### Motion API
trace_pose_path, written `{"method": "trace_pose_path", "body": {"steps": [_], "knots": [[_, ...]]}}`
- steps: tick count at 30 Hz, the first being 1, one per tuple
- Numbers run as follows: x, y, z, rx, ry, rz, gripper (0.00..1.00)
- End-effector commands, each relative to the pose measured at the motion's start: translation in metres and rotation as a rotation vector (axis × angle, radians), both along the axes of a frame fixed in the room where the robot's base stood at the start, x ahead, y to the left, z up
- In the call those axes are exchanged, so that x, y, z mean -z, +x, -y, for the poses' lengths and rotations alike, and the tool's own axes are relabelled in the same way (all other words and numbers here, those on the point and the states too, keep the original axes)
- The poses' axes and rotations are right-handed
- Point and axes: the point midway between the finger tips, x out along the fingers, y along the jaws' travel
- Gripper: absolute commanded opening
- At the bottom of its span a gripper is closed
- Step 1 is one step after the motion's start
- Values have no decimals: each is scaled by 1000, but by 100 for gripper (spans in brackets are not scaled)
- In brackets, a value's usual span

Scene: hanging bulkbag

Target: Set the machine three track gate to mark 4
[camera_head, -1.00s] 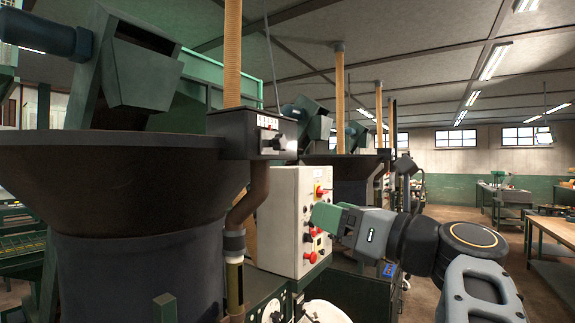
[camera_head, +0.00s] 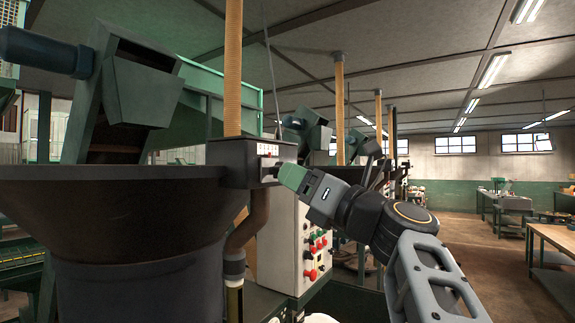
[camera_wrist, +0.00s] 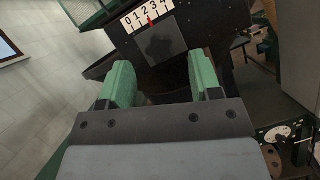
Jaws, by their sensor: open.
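The track gate is a dark box (camera_head: 235,152) on the rim of the big bowl in the head view. Its white number scale (camera_wrist: 146,14) runs from 0 to 4 at the top of the wrist view. A red pointer (camera_wrist: 150,20) stands at about mark 2. Below it is a grey square plate (camera_wrist: 160,42) with a dark shadow-like patch. My gripper (camera_wrist: 162,78) is open and empty, its two green fingers apart below the plate. In the head view my gripper (camera_head: 284,173) is close to the box's front; whether it touches cannot be told.
The dark bowl (camera_head: 110,200) fills the left. A white control panel (camera_head: 306,240) with red and green buttons stands below my gripper. A tan vertical hose (camera_head: 233,70) rises behind the box. Open floor lies to the right, with benches (camera_head: 550,240) beyond.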

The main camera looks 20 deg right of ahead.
Motion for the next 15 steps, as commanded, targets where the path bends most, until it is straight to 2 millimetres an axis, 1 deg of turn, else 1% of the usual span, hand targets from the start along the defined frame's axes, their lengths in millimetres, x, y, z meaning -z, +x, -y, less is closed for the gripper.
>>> {"method": "trace_pose_path", "body": {"steps": [1, 6, 15], "knots": [[-5, 6, -4, -5, 1, -1, 58], [-10, 20, -10, -2, 0, 0, 58], [-12, 28, -14, 1, -1, -1, 58]]}}
